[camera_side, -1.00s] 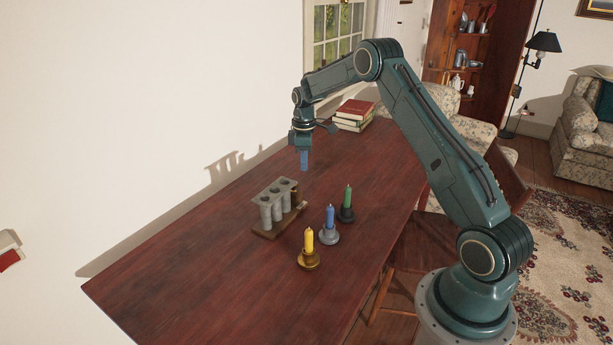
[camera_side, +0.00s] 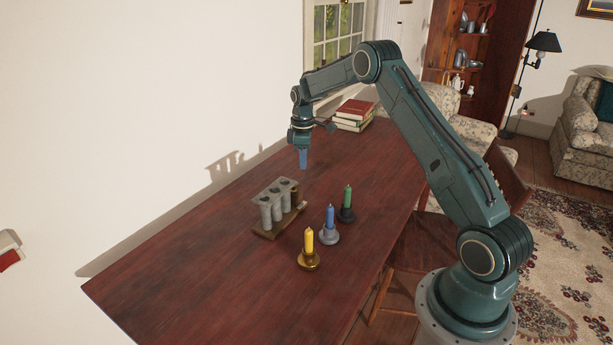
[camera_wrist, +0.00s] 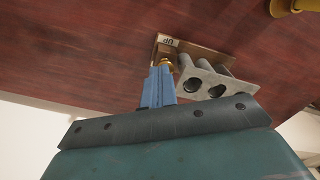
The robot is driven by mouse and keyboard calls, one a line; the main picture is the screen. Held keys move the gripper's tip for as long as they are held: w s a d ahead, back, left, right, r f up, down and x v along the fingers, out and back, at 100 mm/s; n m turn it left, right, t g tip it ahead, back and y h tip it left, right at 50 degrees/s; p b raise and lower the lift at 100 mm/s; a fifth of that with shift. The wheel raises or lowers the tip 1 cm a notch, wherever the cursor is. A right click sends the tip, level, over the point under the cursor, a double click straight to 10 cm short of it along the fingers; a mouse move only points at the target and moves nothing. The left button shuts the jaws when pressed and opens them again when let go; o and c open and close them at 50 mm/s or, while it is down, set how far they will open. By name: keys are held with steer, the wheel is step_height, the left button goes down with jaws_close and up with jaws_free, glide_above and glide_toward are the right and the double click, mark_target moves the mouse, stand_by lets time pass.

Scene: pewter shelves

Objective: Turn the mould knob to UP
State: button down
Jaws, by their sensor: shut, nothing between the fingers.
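The grey candle mould (camera_side: 270,209) with several tubes stands on a wooden base on the table. Its brass knob (camera_side: 297,194) is at the base's right end, small in the side view. In the wrist view the knob (camera_wrist: 168,62) shows just past my fingertips, partly hidden by them. A pale label (camera_wrist: 168,41) reading UP, upside down in this view, is on the base beside the knob. Which way the knob points cannot be told. My gripper (camera_side: 303,166) is shut and empty, fingers pointing down, above the table and apart from the mould. Its blue fingers fill the middle of the wrist view (camera_wrist: 160,76).
Yellow (camera_side: 309,242), blue (camera_side: 330,219) and green (camera_side: 347,197) candles stand in holders right of the mould. Stacked books (camera_side: 355,113) lie at the table's far end. The wall and window are behind. The near table (camera_side: 190,285) is clear.

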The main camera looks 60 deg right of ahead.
steer(key=shift+f, duration=3.1)
steer(key=shift+w+a, duration=0.4)
steer(key=shift+w, duration=0.15)
steer(key=shift+s+a, duration=0.1)
steer(key=shift+s, duration=0.1)
steer(key=shift+s+d, duration=0.25)
steer(key=shift+r, duration=0.15)
steer(key=shift+r, duration=2.9)
